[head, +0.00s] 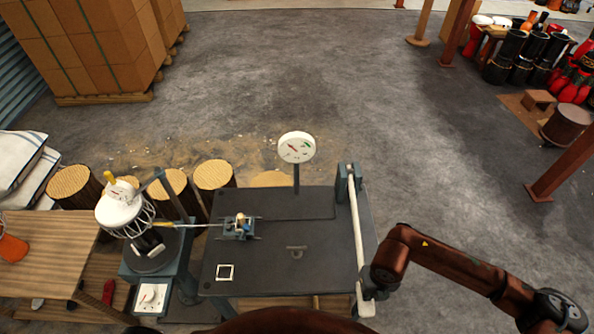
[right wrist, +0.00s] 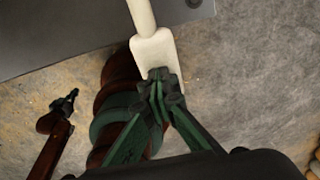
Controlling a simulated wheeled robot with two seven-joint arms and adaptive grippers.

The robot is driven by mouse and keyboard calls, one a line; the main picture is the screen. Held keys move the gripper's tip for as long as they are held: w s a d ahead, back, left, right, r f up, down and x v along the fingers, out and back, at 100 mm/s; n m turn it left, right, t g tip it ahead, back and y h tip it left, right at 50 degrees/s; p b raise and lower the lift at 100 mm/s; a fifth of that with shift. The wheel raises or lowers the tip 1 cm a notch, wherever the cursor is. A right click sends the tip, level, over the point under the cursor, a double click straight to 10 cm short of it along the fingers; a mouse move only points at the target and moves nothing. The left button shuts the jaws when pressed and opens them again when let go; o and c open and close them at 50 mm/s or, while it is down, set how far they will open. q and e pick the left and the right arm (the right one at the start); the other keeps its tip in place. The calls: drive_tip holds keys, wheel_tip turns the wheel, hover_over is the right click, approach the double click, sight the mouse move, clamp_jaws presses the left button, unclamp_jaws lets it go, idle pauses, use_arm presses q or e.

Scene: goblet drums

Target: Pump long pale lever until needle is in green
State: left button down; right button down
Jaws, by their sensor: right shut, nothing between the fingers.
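The long pale lever (head: 356,230) runs along the right edge of the dark table, from a grey-blue bracket (head: 348,178) at the back to a wider pale end (head: 367,308) at the front. My right gripper (head: 370,287) is beside this front end. In the right wrist view its shut fingertips (right wrist: 160,82) overlap the lever's flat end (right wrist: 156,55); whether they touch it I cannot tell. The round white gauge (head: 296,147) stands on a post at the table's back. It has a green mark at its right side; the needle's exact reading is too small to tell.
The dark table (head: 270,270) carries a small clamp device (head: 239,227) joined to a drum in a wire frame (head: 124,208) on the left. A small white dial (head: 151,297) is below the drum. Log stumps (head: 213,175) stand behind.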

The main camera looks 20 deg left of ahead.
wheel_tip(320, 180, up, 18)
drive_tip(key=s+p, duration=0.1)
drive_tip(key=p, duration=0.9)
drive_tip(key=shift+s+d, duration=0.15)
drive_tip(key=shift+d, duration=0.1)
drive_tip(key=shift+f, duration=0.15)
drive_tip(key=f+b, duration=0.5)
drive_tip(key=f, duration=0.1)
drive_tip(key=f+b, duration=0.5)
drive_tip(key=f, duration=0.1)
drive_tip(key=f+b, duration=0.5)
drive_tip(key=f, duration=0.1)
drive_tip(key=shift+w+a+f, duration=0.15)
drive_tip(key=shift+w+f, duration=0.1)
drive_tip(key=shift+w, duration=0.15)
wheel_tip(320, 180, up, 19)
drive_tip(key=s+p, duration=0.1)
drive_tip(key=p, duration=0.9)
drive_tip(key=shift+d, duration=0.2)
drive_tip(key=shift+f, duration=0.15)
